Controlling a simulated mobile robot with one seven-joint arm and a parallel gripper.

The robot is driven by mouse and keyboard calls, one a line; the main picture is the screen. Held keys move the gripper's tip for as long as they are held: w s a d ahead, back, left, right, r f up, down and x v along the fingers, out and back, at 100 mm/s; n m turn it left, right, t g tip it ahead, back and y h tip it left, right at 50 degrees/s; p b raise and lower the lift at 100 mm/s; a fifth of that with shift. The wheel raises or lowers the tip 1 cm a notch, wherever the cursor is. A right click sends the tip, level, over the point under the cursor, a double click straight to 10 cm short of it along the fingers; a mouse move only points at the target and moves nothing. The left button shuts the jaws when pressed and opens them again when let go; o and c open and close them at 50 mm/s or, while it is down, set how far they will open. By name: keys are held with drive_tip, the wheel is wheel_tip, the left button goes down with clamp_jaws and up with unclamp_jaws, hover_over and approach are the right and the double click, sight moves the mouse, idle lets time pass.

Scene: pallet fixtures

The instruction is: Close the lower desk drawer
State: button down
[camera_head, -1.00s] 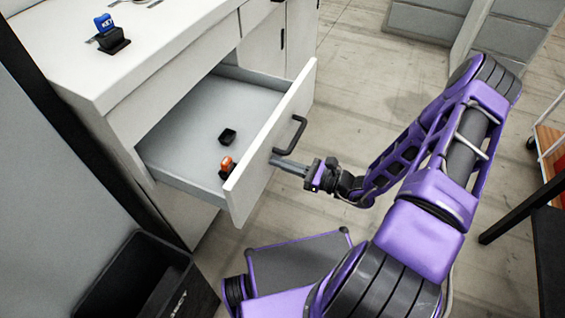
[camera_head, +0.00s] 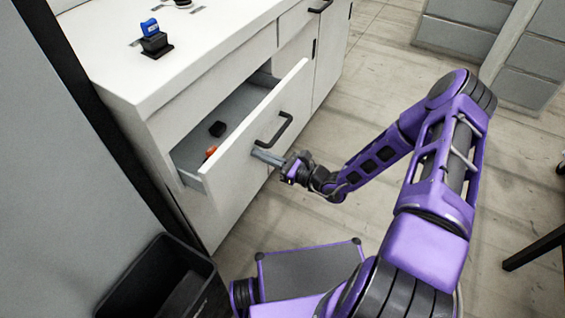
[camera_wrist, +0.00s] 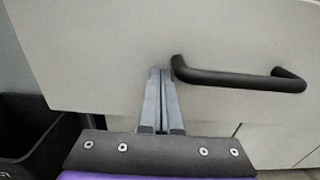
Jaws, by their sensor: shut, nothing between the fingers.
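The lower desk drawer (camera_head: 238,148) is partly open, with a gap still showing between its front and the white desk. Its black handle (camera_head: 275,130) is on the front; it also shows in the wrist view (camera_wrist: 240,80). My gripper (camera_head: 256,154) is shut and empty. Its fingertips are at the drawer front just below and left of the handle, and they seem to touch it. In the wrist view the closed fingers (camera_wrist: 160,75) point at the front panel, beside the handle's left end. A black holder (camera_head: 217,129) and an orange-red object (camera_head: 210,152) lie inside the drawer.
A blue stamp in a black holder (camera_head: 152,38) stands on the white desk top (camera_head: 190,50). A black bin (camera_head: 165,280) stands on the floor at lower left. Grey cabinets (camera_head: 490,45) are at the back right.

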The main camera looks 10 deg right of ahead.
drive_tip(key=x, duration=1.1)
drive_tip(key=shift+w+a+r, duration=0.1)
drive_tip(key=shift+w+a, duration=0.15)
drive_tip(key=shift+w, duration=0.05)
drive_tip(key=shift+r, duration=0.1)
drive_tip(key=shift+d, duration=0.1)
